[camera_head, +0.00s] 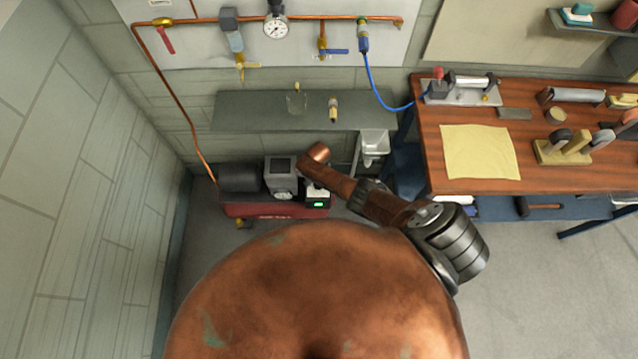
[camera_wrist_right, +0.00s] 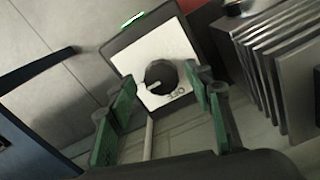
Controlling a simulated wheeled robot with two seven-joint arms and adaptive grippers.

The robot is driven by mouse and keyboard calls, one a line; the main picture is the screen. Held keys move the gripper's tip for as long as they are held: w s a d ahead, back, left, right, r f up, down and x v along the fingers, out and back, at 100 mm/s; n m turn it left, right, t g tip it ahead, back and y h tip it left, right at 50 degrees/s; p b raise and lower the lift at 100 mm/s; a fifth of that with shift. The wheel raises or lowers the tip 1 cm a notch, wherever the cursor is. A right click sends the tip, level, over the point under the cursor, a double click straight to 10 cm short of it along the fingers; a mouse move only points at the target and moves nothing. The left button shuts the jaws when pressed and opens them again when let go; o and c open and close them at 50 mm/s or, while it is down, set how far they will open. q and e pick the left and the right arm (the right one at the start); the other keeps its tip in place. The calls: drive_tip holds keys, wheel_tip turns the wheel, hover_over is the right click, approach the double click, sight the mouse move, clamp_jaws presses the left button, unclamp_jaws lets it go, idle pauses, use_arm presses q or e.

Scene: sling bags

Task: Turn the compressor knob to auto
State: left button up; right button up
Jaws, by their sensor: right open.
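The compressor (camera_head: 275,211) stands low against the back wall, with a dark tank, a grey block and a red base. Its control box (camera_head: 318,198) has a green light at the right end. In the right wrist view, the round black knob (camera_wrist_right: 161,77) sits on the white panel (camera_wrist_right: 185,52) of this box. An OFF label shows at the panel's lower right, and the knob's white mark points lower left, away from it. My right gripper (camera_wrist_right: 160,88) is open, its green-padded fingers on both sides of the knob in the picture; contact cannot be told. In the head view my right arm covers part of the compressor. My left gripper is out of view.
Metal fins (camera_wrist_right: 275,62) stand close to the right of the knob. A grey shelf (camera_head: 235,112) is above the compressor. A wooden workbench (camera_head: 428,150) with tools is at the right. The left wall (camera_head: 75,200) is near, and pipes run behind.

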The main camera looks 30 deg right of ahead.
drive_tip(key=shift+r, duration=0.1)
wheel_tip(320, 180, up, 12)
idle(0.8)
idle(0.3)
